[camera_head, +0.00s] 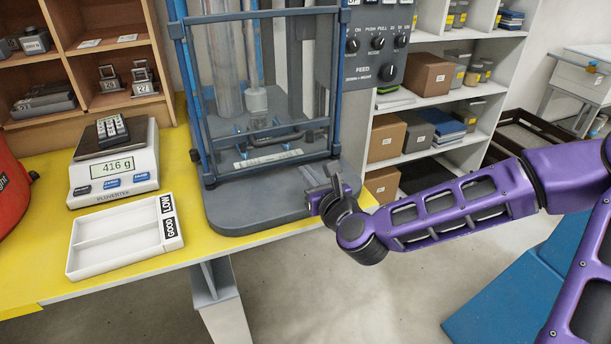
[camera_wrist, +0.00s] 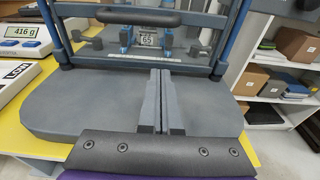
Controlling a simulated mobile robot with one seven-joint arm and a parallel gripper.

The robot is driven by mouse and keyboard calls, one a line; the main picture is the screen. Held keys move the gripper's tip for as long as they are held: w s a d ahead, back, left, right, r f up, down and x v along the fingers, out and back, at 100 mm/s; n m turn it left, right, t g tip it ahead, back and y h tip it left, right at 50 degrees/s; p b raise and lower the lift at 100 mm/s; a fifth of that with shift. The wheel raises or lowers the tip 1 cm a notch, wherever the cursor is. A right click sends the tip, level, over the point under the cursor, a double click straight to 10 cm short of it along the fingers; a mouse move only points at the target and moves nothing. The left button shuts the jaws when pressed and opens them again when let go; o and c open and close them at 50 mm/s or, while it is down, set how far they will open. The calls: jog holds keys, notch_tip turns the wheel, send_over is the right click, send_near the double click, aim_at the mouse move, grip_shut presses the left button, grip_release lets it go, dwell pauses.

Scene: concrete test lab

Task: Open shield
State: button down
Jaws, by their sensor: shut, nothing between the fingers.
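The shield (camera_head: 222,75) is a clear panel in a blue frame on the front of a grey test machine. It is down, with its lower edge close to the machine's grey base (camera_head: 260,212). Its dark bar handle (camera_head: 277,138) runs across the lower part and also shows at the top of the wrist view (camera_wrist: 138,16). My gripper (camera_head: 335,180) is at the front right of the base, its fingers together and empty. In the wrist view the fingertips (camera_wrist: 160,72) point towards the shield, below the handle in the picture and apart from it.
Behind the shield are blue clamps and a part labelled 65 (camera_wrist: 148,40). A control panel (camera_head: 378,45) is at the upper right. A scale (camera_head: 115,165) reading 416 g and a white GOOD/LOW tray (camera_head: 110,245) stand left on the yellow table (camera_head: 40,235). Shelves (camera_head: 440,100) stand behind right.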

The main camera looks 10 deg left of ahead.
aim_at(289, 151)
jog(key=x, duration=0.7)
jog(key=shift+a+r+b, duration=0.1)
jog(key=shift+r+b, duration=0.1)
jog(key=shift+b, duration=0.15)
jog(key=r, duration=0.2)
jog(key=shift+s+d+r, duration=0.25)
jog(key=shift+s, duration=0.05)
jog(key=shift+s+r, duration=0.1)
jog(key=shift+r, duration=0.4)
